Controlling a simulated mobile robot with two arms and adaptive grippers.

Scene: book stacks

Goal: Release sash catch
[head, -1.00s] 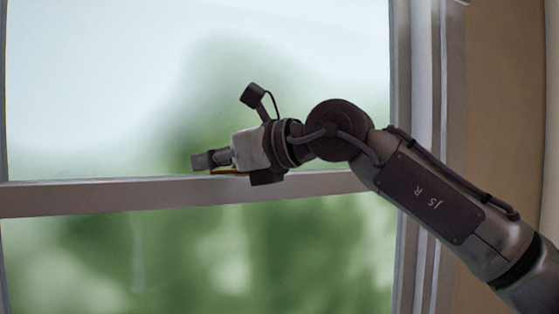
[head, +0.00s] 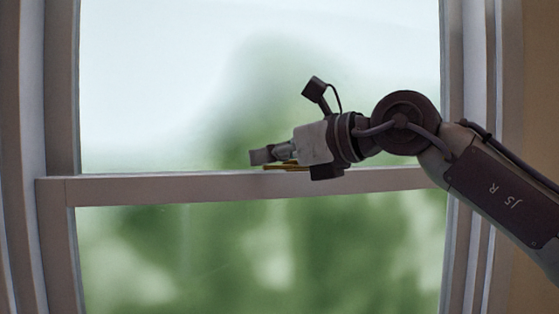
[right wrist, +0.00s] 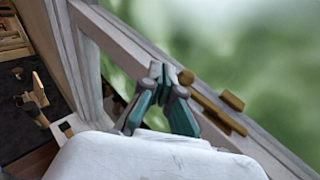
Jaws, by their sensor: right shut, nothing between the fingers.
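The brass sash catch (head: 286,167) sits on top of the window's meeting rail (head: 130,188), partly hidden behind my right gripper in the head view. In the right wrist view the catch (right wrist: 212,108) shows as a long bar with a rounded knob at one end and a raised block beside it. My right gripper (head: 262,156) is shut and empty, just above the rail at the catch. In the wrist view its closed fingertips (right wrist: 158,72) are close beside the knob end; I cannot tell whether they touch it. My left gripper is not in view.
The upper pane (head: 160,80) and lower pane (head: 260,250) fill most of the head view. The side frame (head: 60,100) stands at the left. Through the wrist view's left, a dark floor (right wrist: 20,115) with wooden furniture shows far below.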

